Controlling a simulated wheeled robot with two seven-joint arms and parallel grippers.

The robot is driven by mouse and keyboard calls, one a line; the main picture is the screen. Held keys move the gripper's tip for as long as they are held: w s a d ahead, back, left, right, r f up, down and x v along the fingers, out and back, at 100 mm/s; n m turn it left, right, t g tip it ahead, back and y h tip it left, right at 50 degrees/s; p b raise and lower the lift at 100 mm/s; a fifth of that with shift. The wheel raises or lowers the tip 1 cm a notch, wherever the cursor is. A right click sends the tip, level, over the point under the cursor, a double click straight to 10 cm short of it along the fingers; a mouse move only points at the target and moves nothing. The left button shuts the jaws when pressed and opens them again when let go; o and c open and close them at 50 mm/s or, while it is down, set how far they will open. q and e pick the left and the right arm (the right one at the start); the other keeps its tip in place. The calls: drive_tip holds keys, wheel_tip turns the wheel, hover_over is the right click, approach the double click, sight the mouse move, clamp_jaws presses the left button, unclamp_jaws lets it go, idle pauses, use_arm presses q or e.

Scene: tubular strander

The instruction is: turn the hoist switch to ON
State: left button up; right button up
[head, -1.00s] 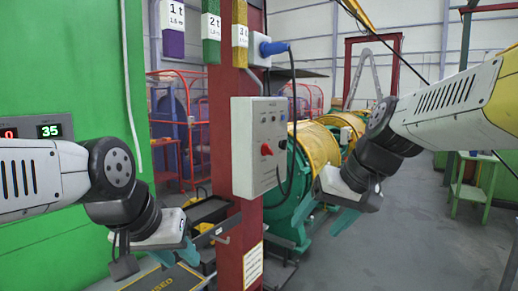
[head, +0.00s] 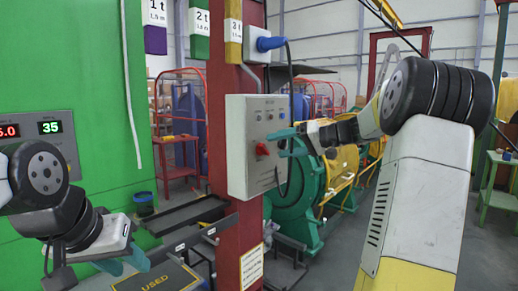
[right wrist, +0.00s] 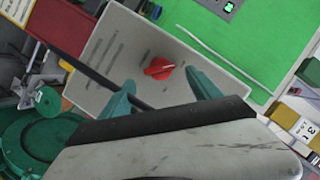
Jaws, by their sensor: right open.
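The hoist switch is a red rotary knob (head: 262,149) on the front of a light grey control box (head: 238,112), fixed to a red column. My right gripper (head: 284,143) is open, just right of the knob, its teal fingers pointing at the box. In the right wrist view the knob (right wrist: 159,68) lies ahead of and between the two spread fingertips (right wrist: 162,88), with its pointer slanted. I cannot tell whether a finger touches it; the labels are too small to read. My left gripper (head: 122,262) hangs low at the left, its teal fingers apart and empty.
A blue plug (head: 270,43) sits above the box, and its dark cable hangs past the box's right side. A black tray (head: 186,213) juts out left of the red column (head: 224,215). Green and yellow machinery (head: 300,195) stands behind. A green panel is at the left.

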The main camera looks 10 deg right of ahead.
sight(266, 149)
drive_tip(key=shift+x, duration=1.7)
drive_tip(key=shift+c, duration=0.2)
drive_tip(key=c, duration=1.3)
